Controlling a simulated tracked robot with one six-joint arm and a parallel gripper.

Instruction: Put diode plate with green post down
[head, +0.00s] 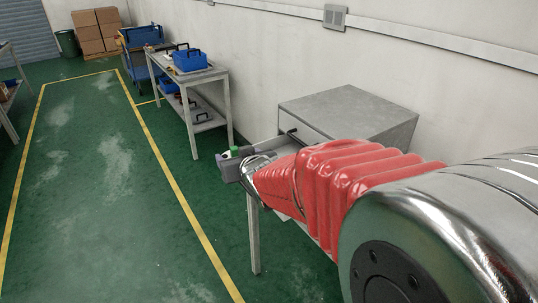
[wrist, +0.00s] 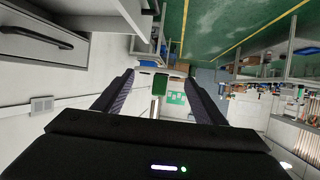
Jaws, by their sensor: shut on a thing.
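My gripper (head: 235,163) is at the end of my red-sleeved arm, near the left end of a grey bench with a cabinet on it. It is shut on the diode plate with green post; the green post (head: 234,151) shows as a small green spot at the fingertips. The plate itself is mostly hidden by the fingers. In the wrist view the two dark fingers of my gripper (wrist: 160,78) stand on either side of a green shape (wrist: 153,83), which seems to be the post. I cannot tell whether the plate touches anything below.
A grey cabinet (head: 345,115) with a black-handled drawer stands close behind my gripper, against the wall. A second bench (head: 187,75) with a blue toolbox (head: 189,61) stands farther back. A blue cart (head: 143,38) and cardboard boxes (head: 97,30) are beyond. The green floor left of the bench is clear.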

